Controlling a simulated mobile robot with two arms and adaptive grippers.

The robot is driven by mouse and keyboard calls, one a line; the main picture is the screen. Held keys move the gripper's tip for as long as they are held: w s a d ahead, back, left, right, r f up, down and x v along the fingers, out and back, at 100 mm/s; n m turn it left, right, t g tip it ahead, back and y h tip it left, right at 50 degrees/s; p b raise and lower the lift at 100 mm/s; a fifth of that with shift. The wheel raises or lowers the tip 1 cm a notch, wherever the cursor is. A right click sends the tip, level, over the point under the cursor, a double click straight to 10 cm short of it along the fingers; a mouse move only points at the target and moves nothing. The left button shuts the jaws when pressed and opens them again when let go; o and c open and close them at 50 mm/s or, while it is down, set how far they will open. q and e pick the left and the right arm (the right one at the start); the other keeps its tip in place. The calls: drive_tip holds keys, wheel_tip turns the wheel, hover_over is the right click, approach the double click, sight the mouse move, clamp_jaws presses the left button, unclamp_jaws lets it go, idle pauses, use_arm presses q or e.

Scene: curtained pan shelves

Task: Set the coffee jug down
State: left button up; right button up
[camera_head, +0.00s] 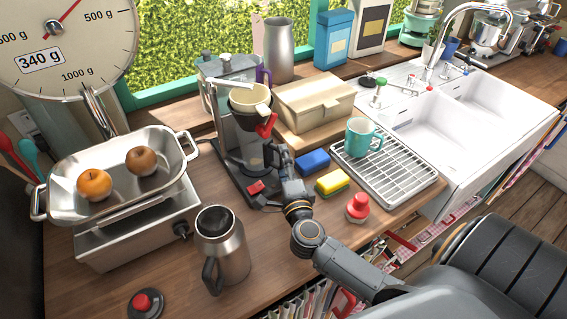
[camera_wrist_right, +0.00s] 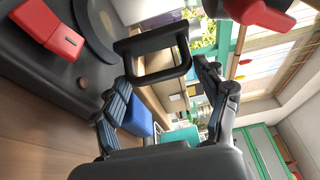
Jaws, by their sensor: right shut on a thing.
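The coffee jug (camera_head: 243,143) has clear glass, hard to make out, and a black handle. It is at the coffee machine (camera_head: 226,120), under the cream filter cone (camera_head: 250,98) and above the round dark plate. My right gripper (camera_head: 274,158) reaches it from the front right and is shut on its handle. In the right wrist view the black handle loop (camera_wrist_right: 150,42) is between the fingers of my right gripper (camera_wrist_right: 163,92). I cannot tell whether the jug touches the plate. My left gripper is not in view.
A steel flask (camera_head: 224,252) stands at the front. A scale with a steel pan (camera_head: 70,208) holding two fruits is at left.

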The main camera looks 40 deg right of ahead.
drive_tip(key=shift+f, duration=0.1)
drive_tip(key=o, duration=1.8)
drive_tip(key=shift+s+f, duration=0.1)
drive_tip(key=shift+f, duration=0.1)
drive_tip(key=v, duration=1.2)
